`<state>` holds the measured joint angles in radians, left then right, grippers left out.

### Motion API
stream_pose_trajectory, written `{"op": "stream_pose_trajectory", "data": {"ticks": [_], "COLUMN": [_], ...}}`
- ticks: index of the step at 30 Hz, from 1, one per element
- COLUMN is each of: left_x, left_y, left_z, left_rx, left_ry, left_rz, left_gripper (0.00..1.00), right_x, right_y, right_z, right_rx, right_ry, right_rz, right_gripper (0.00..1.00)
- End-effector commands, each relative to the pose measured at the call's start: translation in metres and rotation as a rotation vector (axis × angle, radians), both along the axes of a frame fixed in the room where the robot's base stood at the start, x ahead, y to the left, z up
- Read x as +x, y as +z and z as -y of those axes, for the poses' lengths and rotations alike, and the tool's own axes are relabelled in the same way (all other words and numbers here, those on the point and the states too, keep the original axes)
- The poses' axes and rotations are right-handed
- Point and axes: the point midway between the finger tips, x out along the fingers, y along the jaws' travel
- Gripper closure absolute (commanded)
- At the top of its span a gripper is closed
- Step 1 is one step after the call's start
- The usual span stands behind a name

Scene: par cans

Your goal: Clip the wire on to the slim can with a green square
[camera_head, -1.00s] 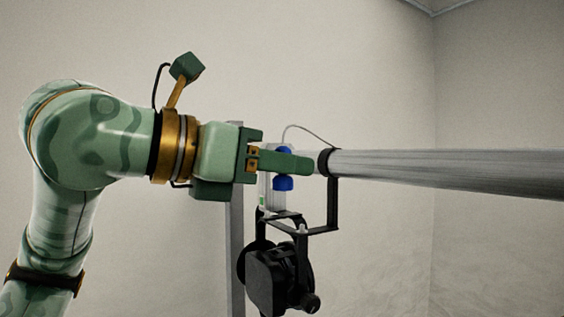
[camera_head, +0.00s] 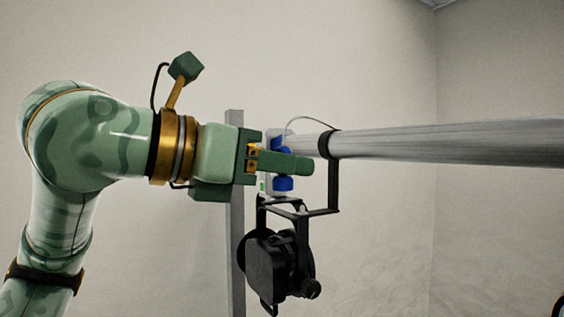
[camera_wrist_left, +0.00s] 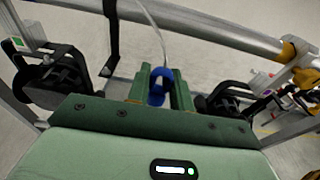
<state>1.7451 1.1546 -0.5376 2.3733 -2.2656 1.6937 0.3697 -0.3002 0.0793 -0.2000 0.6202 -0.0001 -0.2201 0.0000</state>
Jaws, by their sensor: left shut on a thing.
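My left gripper (camera_head: 296,164) is shut on the blue clip (camera_head: 283,184), which also shows between the fingertips in the left wrist view (camera_wrist_left: 160,87). A thin pale wire (camera_head: 306,120) runs from behind the fingers up to the silver bar; it also shows in the left wrist view (camera_wrist_left: 155,32). The black can (camera_head: 272,268) hangs below the gripper on a black bracket. A small green square (camera_head: 262,185) shows just left of the blue part, and at the left edge of the wrist view (camera_wrist_left: 18,42). The fingers hide part of the clip. My right gripper is not in view.
The silver bar (camera_head: 440,143) runs right from the gripper, with a black bracket (camera_head: 333,180) hanging from it. A grey post (camera_head: 235,215) stands behind. In the wrist view, another dark can (camera_wrist_left: 228,97) and a yellow-gold part (camera_wrist_left: 293,50) are at right.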

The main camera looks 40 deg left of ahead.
Motion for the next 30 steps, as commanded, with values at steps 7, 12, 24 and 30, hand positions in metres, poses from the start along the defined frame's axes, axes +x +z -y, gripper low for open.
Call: {"op": "stream_pose_trajectory", "data": {"ticks": [7,12,24,30], "left_x": [0.000,0.000,0.000,0.000], "left_y": [-0.009,-0.014,-0.026,-0.030], "left_z": [0.000,0.000,0.000,0.000], "left_rx": [0.000,0.000,-0.001,-0.001], "left_ry": [0.000,0.000,0.000,0.000], "left_rz": [0.000,0.000,0.000,0.000], "left_gripper": [1.00,1.00,1.00,1.00], "right_x": [-0.001,-0.001,-0.002,-0.002], "right_y": [-0.008,-0.012,-0.023,-0.026], "right_z": [0.000,0.000,0.001,0.001], "right_rx": [0.000,-0.001,-0.001,-0.001], "right_ry": [0.000,0.000,0.000,0.000], "right_rz": [-0.001,-0.002,-0.005,-0.005], "right_gripper": [0.64,0.64,0.64,0.64]}}
